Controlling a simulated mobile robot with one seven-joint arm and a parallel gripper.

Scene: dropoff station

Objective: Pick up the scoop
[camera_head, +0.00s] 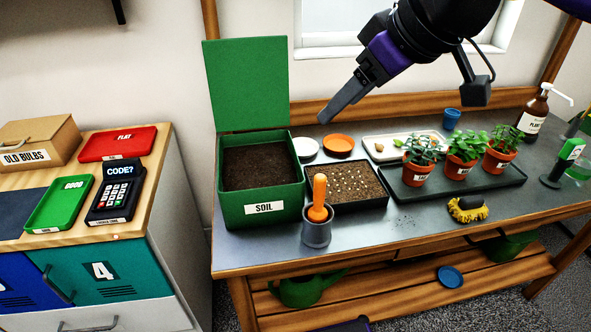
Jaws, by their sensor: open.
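The scoop (318,193) has an orange handle that points up out of a small grey cup (317,233) at the front edge of the bench. Its lower part is hidden inside the cup. My gripper (327,116) hangs above the back of the bench, above and behind the scoop and well apart from it. It is open with nothing visible in it; the fingers overlap in this view.
A green soil box (227,204) with its lid raised stands left of the cup. A dark seed tray (376,201) lies just behind it. Potted plants (467,155) stand on a tray to the right, with a yellow brush (467,208) in front. Bench space right of the cup is clear.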

